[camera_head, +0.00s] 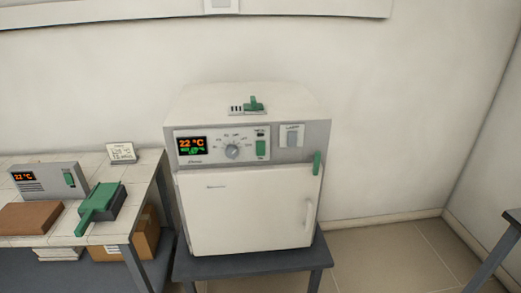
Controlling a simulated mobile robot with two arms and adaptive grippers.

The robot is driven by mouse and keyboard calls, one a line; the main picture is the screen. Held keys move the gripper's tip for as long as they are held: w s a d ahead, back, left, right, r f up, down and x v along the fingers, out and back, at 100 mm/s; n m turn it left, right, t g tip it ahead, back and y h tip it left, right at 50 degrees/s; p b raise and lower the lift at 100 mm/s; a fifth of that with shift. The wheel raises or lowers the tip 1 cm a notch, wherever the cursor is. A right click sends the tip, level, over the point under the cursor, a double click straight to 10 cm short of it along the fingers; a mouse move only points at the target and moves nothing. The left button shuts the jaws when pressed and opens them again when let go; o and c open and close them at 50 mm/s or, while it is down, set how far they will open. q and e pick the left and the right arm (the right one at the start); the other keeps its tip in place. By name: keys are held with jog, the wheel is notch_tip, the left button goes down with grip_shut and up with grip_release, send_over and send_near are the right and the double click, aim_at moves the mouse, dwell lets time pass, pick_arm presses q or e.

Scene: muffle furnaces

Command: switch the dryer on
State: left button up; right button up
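The dryer (250,215) is a white box with a grey front panel, standing on a dark stand in the middle of the view. Its door, with a handle at the right, looks shut. A display (192,145) on the panel is lit and reads 22 °C in orange, with smaller green text below. A round dial (232,151) sits right of the display. A green switch (261,148) is right of the dial, and a grey switch (292,139) is farther right. A green lever (317,163) is at the door's upper right. Neither of my grippers shows.
A tiled table (150,170) at the left bears a grey control box (48,181) reading 22 °C, a brown slab (30,218), a green-handled item (97,206) and a small card (121,153). The dark stand (250,265) carries the dryer.

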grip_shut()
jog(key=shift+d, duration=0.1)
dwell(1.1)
